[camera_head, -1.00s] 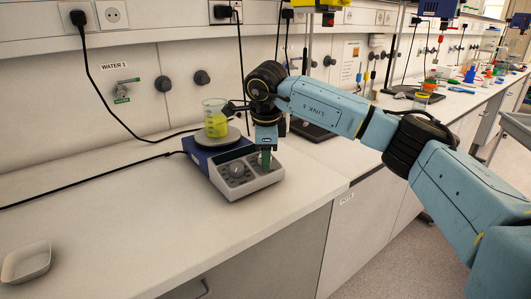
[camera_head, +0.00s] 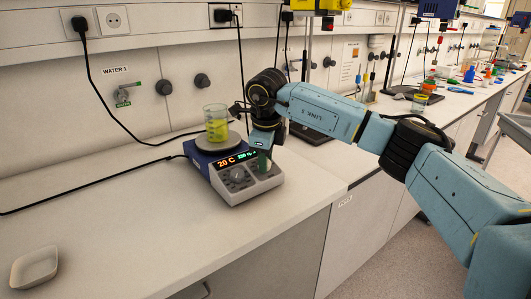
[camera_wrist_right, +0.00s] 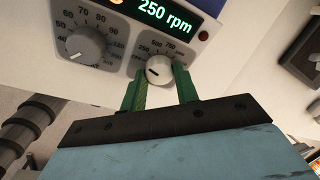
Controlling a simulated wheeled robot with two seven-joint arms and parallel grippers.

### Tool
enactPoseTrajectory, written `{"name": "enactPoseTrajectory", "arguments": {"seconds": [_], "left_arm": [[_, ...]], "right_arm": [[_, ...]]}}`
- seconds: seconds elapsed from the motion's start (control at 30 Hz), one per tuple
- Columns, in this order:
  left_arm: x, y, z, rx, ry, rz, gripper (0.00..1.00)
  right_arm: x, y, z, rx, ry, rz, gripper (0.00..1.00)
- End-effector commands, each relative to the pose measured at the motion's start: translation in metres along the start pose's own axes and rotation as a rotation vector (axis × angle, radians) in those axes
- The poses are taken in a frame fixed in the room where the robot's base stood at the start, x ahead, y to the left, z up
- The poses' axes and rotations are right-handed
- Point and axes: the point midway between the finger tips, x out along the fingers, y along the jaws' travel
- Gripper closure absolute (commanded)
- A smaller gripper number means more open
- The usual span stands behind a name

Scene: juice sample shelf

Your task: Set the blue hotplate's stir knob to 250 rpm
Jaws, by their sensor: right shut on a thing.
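The blue hotplate (camera_head: 199,160) stands on the bench with its grey front panel facing me. Its display is lit and shows 20 °C in red in the head view. In the right wrist view the green display (camera_wrist_right: 165,13) reads 250 rpm. The stir knob (camera_wrist_right: 158,70) sits between the green fingers of my right gripper (camera_wrist_right: 161,80), which is shut on it. The heat knob (camera_wrist_right: 86,44) is to its left in that view, untouched. My right gripper (camera_head: 263,160) also shows at the panel in the head view. My left gripper is not in view.
A beaker of yellow-green liquid (camera_head: 216,128) stands on the hotplate's round plate, close to my right wrist. A white dish (camera_head: 34,268) lies at the front left. The bench between them is clear. A black cable runs behind the hotplate.

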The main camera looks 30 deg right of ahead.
Motion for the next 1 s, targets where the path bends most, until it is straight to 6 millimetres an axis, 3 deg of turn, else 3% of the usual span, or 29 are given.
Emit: {"name": "enactPoseTrajectory", "arguments": {"seconds": [0.1, 0.4, 0.9, 0.93, 1.0], "left_arm": [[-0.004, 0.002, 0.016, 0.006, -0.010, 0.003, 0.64], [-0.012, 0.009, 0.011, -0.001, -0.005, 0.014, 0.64], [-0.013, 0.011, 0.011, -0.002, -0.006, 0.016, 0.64], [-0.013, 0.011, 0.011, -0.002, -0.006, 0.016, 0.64], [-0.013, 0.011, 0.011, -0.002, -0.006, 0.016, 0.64]], "right_arm": [[-0.002, 0.000, 0.000, 0.070, 0.000, 0.013, 0.93], [-0.001, -0.001, 0.000, 0.185, 0.000, 0.034, 0.93], [-0.001, -0.001, 0.000, 0.206, -0.002, 0.036, 0.93], [-0.001, -0.001, 0.000, 0.206, -0.002, 0.036, 0.67], [-0.001, -0.001, 0.000, 0.206, -0.002, 0.036, 0.58]]}}
